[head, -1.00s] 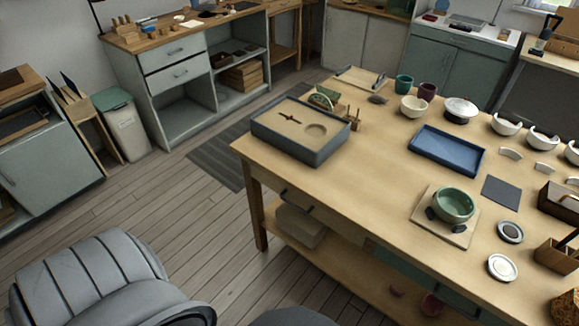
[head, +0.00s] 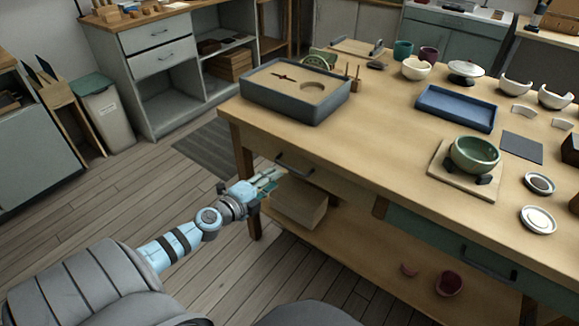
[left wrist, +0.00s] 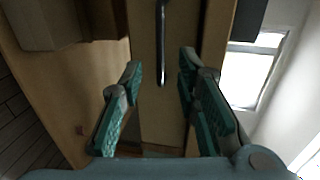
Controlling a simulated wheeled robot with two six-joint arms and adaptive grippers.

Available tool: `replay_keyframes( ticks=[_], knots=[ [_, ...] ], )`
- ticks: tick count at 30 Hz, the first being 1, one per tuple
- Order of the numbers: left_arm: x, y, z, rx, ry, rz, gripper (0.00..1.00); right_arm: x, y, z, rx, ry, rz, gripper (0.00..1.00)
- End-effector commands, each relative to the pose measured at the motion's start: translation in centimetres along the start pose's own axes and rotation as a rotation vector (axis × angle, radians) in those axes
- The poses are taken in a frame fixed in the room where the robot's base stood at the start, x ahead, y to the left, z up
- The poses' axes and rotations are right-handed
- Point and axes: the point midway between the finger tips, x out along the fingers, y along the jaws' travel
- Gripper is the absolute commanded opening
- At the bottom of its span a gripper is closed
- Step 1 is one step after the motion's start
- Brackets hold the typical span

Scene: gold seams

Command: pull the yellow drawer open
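The yellow drawer (head: 335,183) is a pale tan front under the near left edge of the wooden workbench, with a dark bar handle (head: 294,166). It looks closed. My left gripper (head: 271,179) is just in front of it, slightly left of and below the handle in the head view. In the left wrist view the open fingers (left wrist: 162,66) point at the drawer front (left wrist: 160,120). The handle (left wrist: 161,45) shows as an upright bar between the fingertips; whether anything touches cannot be told. My right gripper is not in view.
A green drawer (head: 430,232) is to the right under the same bench. A lower shelf (head: 345,250) carries a box (head: 298,208) and dark red bowls. The benchtop holds a grey case (head: 290,101), a blue tray (head: 455,118) and a green bowl (head: 476,154). Open floor lies left.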

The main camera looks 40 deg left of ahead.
Motion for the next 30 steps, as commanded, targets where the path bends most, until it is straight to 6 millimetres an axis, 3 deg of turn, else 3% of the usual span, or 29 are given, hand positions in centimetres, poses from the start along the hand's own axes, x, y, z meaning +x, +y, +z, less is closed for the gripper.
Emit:
replay_keyframes(
  ticks=[1,6,10,21,27,30],
  knots=[
    [1.5,-0.7,-0.1,-0.008,-0.003,-0.005,0.30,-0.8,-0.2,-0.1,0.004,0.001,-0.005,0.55],
    [6.2,0.0,-0.1,-0.004,0.001,-0.002,0.30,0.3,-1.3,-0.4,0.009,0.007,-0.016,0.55],
    [8.3,0.2,-0.1,-0.003,0.000,0.000,0.30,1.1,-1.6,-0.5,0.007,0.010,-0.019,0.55],
    [9.2,0.0,-0.1,-0.003,0.001,0.002,0.30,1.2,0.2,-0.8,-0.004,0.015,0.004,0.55],
    [9.2,0.0,-0.1,-0.003,0.001,0.002,0.00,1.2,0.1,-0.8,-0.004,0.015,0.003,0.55],
    [9.2,0.0,-0.1,-0.003,0.001,0.001,0.00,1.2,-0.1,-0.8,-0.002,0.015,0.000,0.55]
  ],
)
